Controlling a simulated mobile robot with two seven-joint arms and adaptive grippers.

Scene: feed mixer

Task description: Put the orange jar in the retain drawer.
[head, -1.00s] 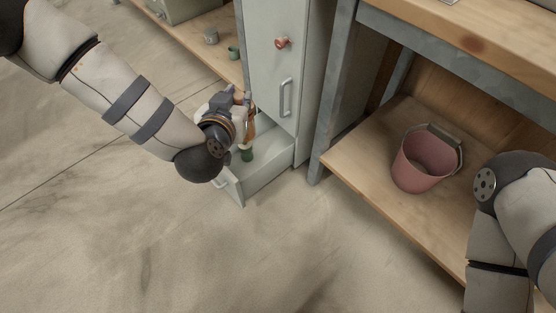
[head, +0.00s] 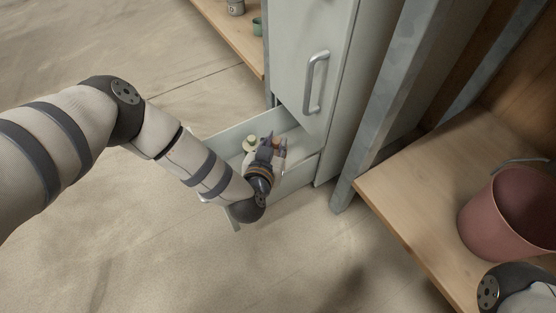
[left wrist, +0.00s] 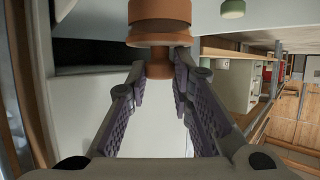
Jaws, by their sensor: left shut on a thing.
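The orange jar (left wrist: 160,28) is between my left gripper's fingertips in the left wrist view, gripped at its narrow end. In the head view only a bit of orange (head: 277,142) shows by the fingers. My left gripper (head: 273,149) is shut on it, over or within the open retain drawer (head: 226,134). I cannot tell whether the jar touches the drawer floor. A green jar with a pale lid (head: 250,143) stands in the drawer to the left of the gripper; a green jar (left wrist: 232,8) also shows in the left wrist view. My right gripper is out of view.
The grey cabinet (head: 340,100) rises behind the drawer, with a handled front (head: 316,82) above it. A wooden shelf (head: 390,190) with a pink bucket (head: 505,215) is at right. A low shelf (head: 228,36) holds small jars at top. The floor left is clear.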

